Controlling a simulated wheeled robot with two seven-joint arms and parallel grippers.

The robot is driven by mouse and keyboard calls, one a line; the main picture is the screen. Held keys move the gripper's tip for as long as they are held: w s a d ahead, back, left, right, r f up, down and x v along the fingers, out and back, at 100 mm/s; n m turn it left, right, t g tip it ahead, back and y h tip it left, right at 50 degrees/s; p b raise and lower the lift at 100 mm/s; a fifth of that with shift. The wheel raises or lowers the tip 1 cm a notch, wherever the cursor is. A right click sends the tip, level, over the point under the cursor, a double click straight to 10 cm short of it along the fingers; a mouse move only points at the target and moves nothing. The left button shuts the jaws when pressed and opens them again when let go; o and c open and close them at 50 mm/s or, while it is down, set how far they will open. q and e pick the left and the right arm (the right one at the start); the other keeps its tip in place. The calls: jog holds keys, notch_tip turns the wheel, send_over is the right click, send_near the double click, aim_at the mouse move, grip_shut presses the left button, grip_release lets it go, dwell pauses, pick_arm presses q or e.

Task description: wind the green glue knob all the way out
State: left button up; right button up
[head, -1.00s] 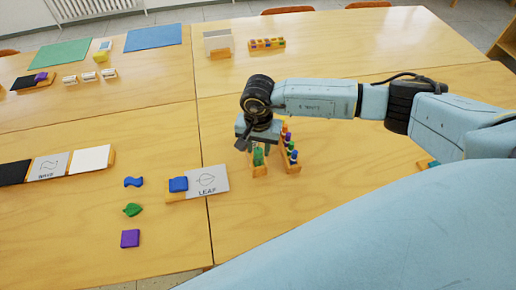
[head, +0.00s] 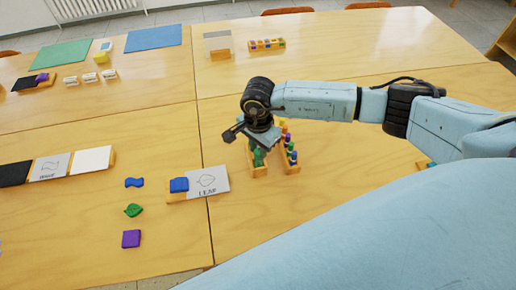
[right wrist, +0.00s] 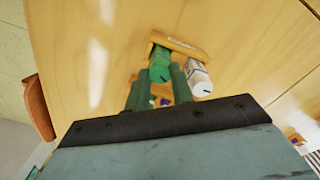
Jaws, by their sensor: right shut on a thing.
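The green glue knob (head: 258,157) stands in a small wooden rack (head: 259,171) near the middle of the table in the head view. My right gripper (head: 256,148) points down over it from above. In the right wrist view the two fingers of my right gripper (right wrist: 160,88) are on either side of the green knob (right wrist: 160,66) and shut on it. A white bottle (right wrist: 198,77) stands beside it, close to one finger. The knob's thread and lower part are hidden. My left gripper is not in view.
A second rack (head: 291,165) with several coloured pieces stands just right of the knob. A grey LEAF card (head: 209,181) and a blue block (head: 179,184) lie to the left. Loose blue, green and purple pieces lie further left. The front middle of the table is clear.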

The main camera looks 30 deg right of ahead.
jog(key=m+p, duration=0.1)
jog(key=m, duration=0.4)
jog(key=shift+m, duration=0.4)
jog(key=o, duration=1.5)
